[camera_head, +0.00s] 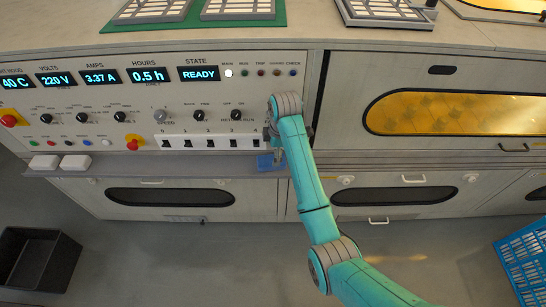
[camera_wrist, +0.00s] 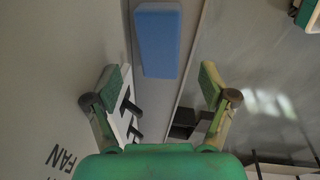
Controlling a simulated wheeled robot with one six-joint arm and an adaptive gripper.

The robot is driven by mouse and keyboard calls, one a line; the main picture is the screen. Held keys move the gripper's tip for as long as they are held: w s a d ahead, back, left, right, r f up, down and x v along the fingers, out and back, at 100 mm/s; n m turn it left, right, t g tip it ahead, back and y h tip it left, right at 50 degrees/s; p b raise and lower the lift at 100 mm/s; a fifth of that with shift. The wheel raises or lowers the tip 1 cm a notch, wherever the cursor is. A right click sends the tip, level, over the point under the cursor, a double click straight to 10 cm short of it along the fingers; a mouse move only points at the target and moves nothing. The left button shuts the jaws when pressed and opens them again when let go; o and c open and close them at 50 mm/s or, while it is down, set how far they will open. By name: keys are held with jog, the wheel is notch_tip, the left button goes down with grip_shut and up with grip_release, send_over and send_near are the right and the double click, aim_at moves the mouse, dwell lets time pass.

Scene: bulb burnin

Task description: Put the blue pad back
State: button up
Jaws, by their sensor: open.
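The blue pad (camera_head: 265,162) lies on the narrow ledge under the switch row of the control panel, partly hidden by my arm in the head view. In the wrist view the blue pad (camera_wrist: 157,40) shows whole, as a rounded block beyond my fingertips at the top centre. My gripper (camera_wrist: 160,88) is open, with its two green-tipped fingers spread wide and nothing between them. The pad lies ahead of the gap, apart from the fingers. In the head view my gripper is mostly hidden by the arm near the panel's right end.
The panel (camera_head: 140,100) carries knobs, switches and lit displays; STATE reads READY. A black bin (camera_head: 38,258) stands on the floor at left and a blue crate (camera_head: 525,262) at right. The floor between is clear.

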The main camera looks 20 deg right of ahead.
jog(key=shift+s+d+r, duration=0.1)
jog(key=shift+s+r, duration=0.1)
jog(key=shift+r, duration=0.95)
jog(key=shift+s+d+r, duration=0.1)
jog(key=shift+s+r, duration=0.1)
jog(key=shift+r, duration=0.9)
